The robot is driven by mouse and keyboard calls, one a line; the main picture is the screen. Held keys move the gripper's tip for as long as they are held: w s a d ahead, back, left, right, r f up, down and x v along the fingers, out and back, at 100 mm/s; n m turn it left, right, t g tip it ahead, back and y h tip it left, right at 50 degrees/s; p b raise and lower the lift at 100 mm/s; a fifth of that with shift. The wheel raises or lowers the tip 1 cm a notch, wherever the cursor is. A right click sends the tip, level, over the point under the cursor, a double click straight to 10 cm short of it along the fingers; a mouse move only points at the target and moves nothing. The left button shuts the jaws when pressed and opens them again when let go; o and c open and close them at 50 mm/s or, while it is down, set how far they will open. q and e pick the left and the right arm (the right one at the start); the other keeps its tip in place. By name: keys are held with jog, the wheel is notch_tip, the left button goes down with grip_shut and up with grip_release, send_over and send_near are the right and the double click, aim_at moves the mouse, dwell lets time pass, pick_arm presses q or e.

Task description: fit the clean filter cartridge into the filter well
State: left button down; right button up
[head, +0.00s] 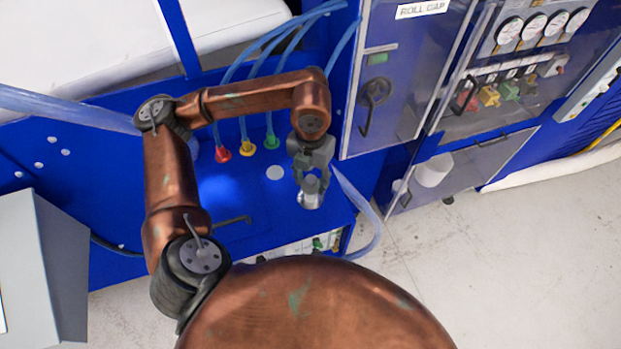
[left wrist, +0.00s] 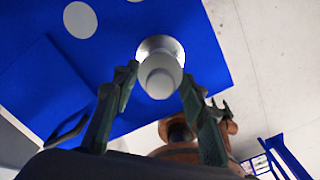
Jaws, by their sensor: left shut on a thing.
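My left gripper (head: 311,172) points down over the right part of the blue panel top. It is shut on the knob of a silver cylinder, which I take to be the filter cartridge (head: 311,200). In the left wrist view the cartridge's pale round knob (left wrist: 158,80) sits between the two fingers, above a wider metallic rim. The cartridge looks upright at the panel; I cannot tell whether it rests in an opening, and its lower part is hidden. I cannot make out the filter well. Dark finger-like parts beside copper links in the left wrist view may be my right gripper.
A pale disc (head: 275,173) lies flat left of the cartridge. Red (head: 222,154), yellow and green hose fittings stand behind it. A blue cabinet (head: 400,75) rises at the right of the panel. A blue hose (head: 372,215) loops off the right edge. A white cylinder (head: 433,170) is farther right.

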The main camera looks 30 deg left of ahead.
aim_at(311, 192)
pick_arm(q)
jog(key=shift+f+b, duration=0.65)
jog(key=shift+f, duration=0.15)
jog(key=shift+f+b, duration=0.65)
jog(key=shift+f, duration=0.05)
jog(key=shift+f+b, duration=1.35)
jog(key=shift+f, duration=0.2)
jog(key=c, duration=1.1)
grip_release()
notch_tip(311, 192, up, 12)
jog(key=shift+r, duration=0.1)
